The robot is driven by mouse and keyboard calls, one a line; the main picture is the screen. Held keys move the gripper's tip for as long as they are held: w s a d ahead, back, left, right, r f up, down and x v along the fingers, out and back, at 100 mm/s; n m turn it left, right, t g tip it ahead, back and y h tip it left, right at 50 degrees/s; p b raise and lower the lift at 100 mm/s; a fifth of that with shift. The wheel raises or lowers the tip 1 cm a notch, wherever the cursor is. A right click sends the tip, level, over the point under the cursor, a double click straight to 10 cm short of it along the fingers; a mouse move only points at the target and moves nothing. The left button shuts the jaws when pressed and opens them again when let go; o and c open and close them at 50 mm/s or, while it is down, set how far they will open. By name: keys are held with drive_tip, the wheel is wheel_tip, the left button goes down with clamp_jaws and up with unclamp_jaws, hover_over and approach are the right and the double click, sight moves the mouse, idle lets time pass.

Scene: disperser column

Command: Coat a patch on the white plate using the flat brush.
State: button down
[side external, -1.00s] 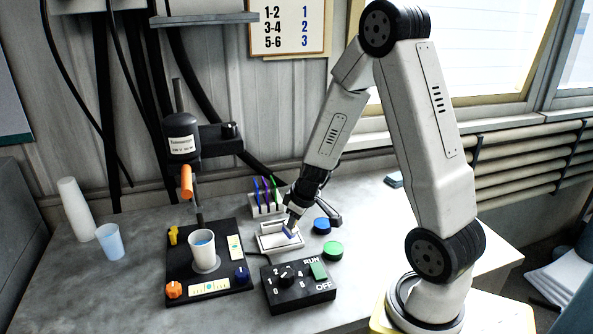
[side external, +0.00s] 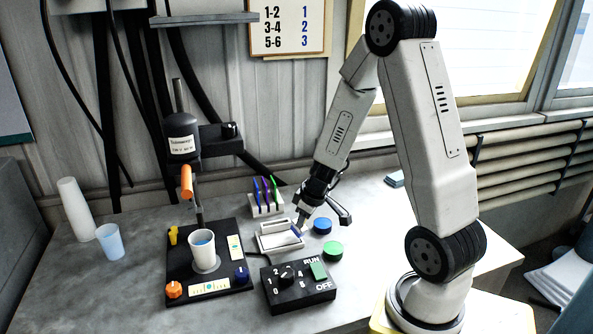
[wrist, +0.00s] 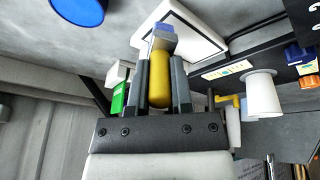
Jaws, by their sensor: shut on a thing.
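The white plate (side external: 278,241) lies on the bench in front of the pen rack, and it also shows at the top of the wrist view (wrist: 200,45). My gripper (side external: 299,224) is at the plate's right end, pointing down. In the wrist view my gripper (wrist: 161,85) is shut on the yellow handle of the flat brush (wrist: 159,70). The brush's blue and pale end reaches over the plate's edge area. I cannot tell whether it touches the plate. The part of the plate that shows looks white.
A black control box (side external: 298,289) stands in front of the plate. A blue lid (side external: 322,226) and a green lid (side external: 333,250) lie to the right. The disperser stand with a white cup (side external: 202,251) is at the left. A rack of coloured sticks (side external: 266,204) is behind.

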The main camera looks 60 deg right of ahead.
drive_tip(key=shift+w+a, duration=1.1)
drive_tip(key=shift+w+a+f, duration=0.1)
drive_tip(key=shift+w+a, duration=1.05)
drive_tip(key=shift+w+a+f, duration=0.1)
drive_tip(key=shift+w+a, duration=1)
drive_tip(key=shift+a, duration=0.05)
drive_tip(key=shift+d, duration=0.1)
drive_tip(key=shift+w+d, duration=0.3)
drive_tip(key=shift+w, duration=0.05)
drive_tip(key=shift+s, duration=0.1)
drive_tip(key=shift+s+d+f, duration=0.1)
drive_tip(key=shift+s+d, duration=0.95)
drive_tip(key=shift+d, duration=0.05)
